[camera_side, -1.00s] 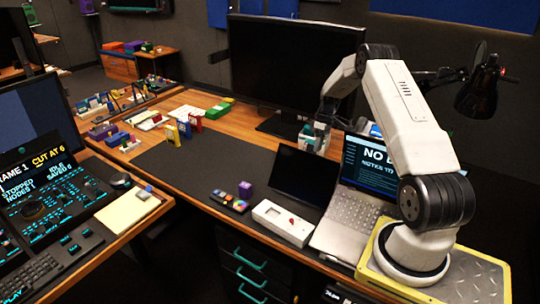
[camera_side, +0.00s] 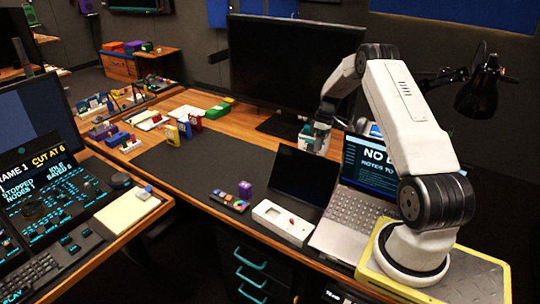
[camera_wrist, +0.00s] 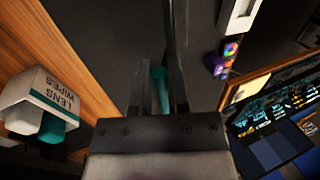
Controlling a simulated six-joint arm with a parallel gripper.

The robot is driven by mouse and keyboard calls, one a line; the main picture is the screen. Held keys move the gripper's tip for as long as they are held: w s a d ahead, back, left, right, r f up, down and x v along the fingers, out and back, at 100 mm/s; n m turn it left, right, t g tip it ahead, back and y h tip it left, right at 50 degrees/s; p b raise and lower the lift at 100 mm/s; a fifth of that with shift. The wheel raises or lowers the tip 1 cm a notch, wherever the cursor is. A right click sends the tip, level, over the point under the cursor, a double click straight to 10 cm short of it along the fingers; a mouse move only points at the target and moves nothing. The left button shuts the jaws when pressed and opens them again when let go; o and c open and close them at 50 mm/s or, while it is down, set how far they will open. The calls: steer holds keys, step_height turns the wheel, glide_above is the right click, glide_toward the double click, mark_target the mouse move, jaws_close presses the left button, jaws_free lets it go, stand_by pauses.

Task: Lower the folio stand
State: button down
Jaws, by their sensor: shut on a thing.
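The folio stand appears to be the dark tablet-like panel (camera_side: 298,176) in the side view, leaning up in front of the laptop. My gripper (camera_side: 318,146) is at its upper back edge, pointing down. In the wrist view my gripper (camera_wrist: 160,95) is shut on a narrow teal piece (camera_wrist: 160,88) between its two dark fingers, apparently part of the stand. A thin dark edge extends beyond the fingers. The grip itself is hidden in the side view.
A lens wipes box (camera_wrist: 42,105) stands close on the left in the wrist view. An open laptop (camera_side: 352,218) is right of the panel. The dark mat (camera_side: 205,165) is largely clear.

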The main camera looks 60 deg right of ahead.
steer(key=shift+d+f, duration=0.1)
steer(key=shift+d, duration=0.15)
steer(key=d+f, duration=0.7)
steer(key=shift+f, duration=0.4)
stand_by(0.6)
steer(key=shift+s+d, duration=0.1)
steer(key=shift+f, duration=0.1)
